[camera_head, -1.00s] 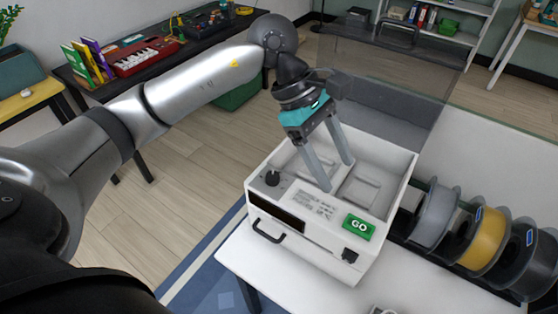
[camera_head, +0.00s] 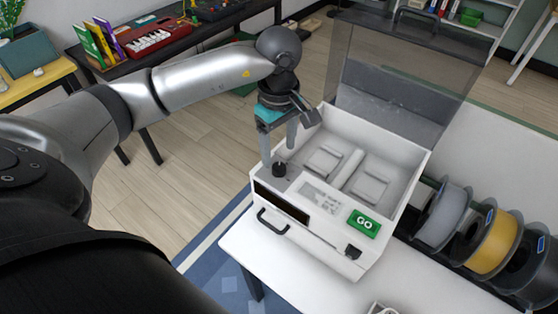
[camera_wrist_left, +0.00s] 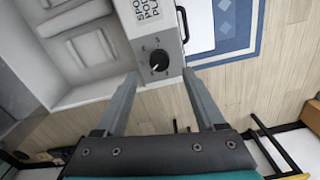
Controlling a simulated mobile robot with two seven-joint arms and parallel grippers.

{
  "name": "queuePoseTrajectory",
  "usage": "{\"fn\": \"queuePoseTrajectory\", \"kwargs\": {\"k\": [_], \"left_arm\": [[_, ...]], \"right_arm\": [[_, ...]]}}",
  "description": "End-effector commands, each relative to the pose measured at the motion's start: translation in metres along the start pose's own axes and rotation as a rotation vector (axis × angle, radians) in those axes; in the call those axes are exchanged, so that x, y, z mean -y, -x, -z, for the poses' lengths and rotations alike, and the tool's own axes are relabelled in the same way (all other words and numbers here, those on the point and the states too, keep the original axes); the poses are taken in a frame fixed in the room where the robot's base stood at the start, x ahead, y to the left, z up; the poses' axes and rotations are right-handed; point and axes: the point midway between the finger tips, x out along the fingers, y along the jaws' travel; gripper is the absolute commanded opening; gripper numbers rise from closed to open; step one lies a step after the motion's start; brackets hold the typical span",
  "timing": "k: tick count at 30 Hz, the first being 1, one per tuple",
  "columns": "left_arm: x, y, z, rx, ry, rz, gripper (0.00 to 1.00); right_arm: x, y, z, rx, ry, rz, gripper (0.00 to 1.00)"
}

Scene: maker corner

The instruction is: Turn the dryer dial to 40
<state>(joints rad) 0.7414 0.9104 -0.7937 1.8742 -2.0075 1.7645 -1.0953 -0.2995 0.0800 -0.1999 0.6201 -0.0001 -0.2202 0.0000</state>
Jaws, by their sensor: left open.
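The white dryer (camera_head: 330,232) stands on a white table with its clear lid raised. Its black dial (camera_head: 279,170) is at the left end of the top panel; in the left wrist view the dial (camera_wrist_left: 159,60) has a light pointer line and small marks around it, too small to read. My left gripper (camera_head: 278,153) is open and points down at the dial. In the left wrist view its two fingers (camera_wrist_left: 157,80) lie apart on either side of the dial, with nothing held. I cannot tell whether the fingers reach down to the dial's height. My right gripper is not in view.
A green GO button (camera_head: 363,223) and a black display (camera_head: 282,201) are on the dryer's front. Filament spools (camera_head: 492,243) stand in a rack to the right. The raised lid (camera_head: 400,85) stands behind the dryer's tray. A dark bench (camera_head: 190,40) is at the back left.

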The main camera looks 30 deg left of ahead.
Motion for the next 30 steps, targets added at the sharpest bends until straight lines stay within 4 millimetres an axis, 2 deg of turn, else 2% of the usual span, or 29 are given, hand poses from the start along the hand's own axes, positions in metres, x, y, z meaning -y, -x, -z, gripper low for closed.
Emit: {"fn": "queuePoseTrajectory", "kwargs": {"k": [3,9,21,30], "left_arm": [[0.001,-0.024,-0.001,0.003,-0.001,0.003,0.71],[0.0,-0.047,-0.001,0.002,-0.001,0.002,0.71],[0.0,-0.053,-0.001,0.001,-0.001,-0.001,0.7],[0.0,-0.053,-0.001,0.001,-0.001,-0.001,0.36]], "right_arm": [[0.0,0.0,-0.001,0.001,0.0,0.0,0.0],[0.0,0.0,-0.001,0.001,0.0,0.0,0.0],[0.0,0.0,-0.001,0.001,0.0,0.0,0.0],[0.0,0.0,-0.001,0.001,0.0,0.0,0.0]]}}
